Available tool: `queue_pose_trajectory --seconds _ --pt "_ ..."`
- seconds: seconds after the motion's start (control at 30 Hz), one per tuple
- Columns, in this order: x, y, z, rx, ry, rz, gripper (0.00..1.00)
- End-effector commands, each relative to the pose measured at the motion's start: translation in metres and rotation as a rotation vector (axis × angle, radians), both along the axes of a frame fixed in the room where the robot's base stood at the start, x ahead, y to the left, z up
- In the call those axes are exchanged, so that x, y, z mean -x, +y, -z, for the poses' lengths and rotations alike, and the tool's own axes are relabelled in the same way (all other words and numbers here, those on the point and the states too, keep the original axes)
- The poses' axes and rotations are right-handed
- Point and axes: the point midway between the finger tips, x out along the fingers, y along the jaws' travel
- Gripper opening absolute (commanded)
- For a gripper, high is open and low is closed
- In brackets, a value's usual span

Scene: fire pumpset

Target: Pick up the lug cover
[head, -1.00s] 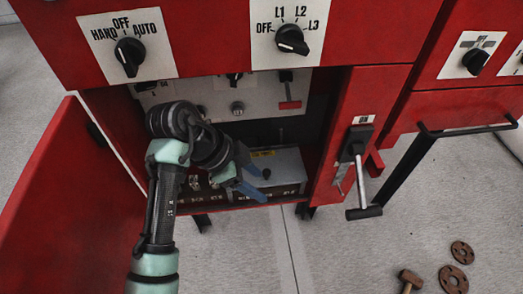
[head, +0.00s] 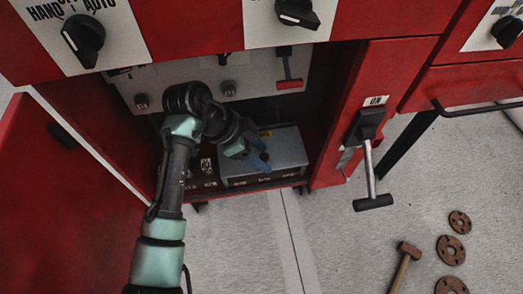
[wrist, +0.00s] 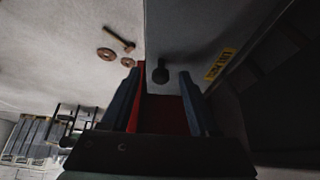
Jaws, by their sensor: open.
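The lug cover (head: 287,148) is a grey box with a yellow label inside the open red cabinet. It also shows in the wrist view (wrist: 185,30), with a small dark knob (wrist: 161,72) on its face. My gripper (head: 262,162) has blue fingers and is over the left part of the cover. In the wrist view my gripper (wrist: 158,78) is open and empty, with the knob showing between the fingertips. The knob is hidden behind the fingers in the head view. I cannot tell whether the fingers touch the cover.
The open red door (head: 60,200) stands left of my arm. A T-handled lever (head: 371,175) juts out from the cabinet's right post. A row of labelled fittings (head: 205,182) lies left of the cover. A hammer (head: 403,265) and rusty discs (head: 450,250) lie on the floor at right.

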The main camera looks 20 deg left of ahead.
Motion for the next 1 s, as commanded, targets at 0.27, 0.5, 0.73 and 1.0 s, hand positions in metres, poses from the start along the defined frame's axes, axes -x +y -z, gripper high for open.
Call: queue_pose_trajectory --seconds 0.27,0.5,0.73,1.0 --pt "-0.0005 -0.0008 0.0013 0.0 0.0 0.0 0.56" --pt "-0.0005 -0.0007 0.0011 0.0 0.0 0.0 0.13" --pt "-0.0004 -0.0007 0.001 0.0 0.0 0.0 0.0" --pt "-0.0005 -0.0008 0.0002 0.0 -0.002 0.0 0.0"
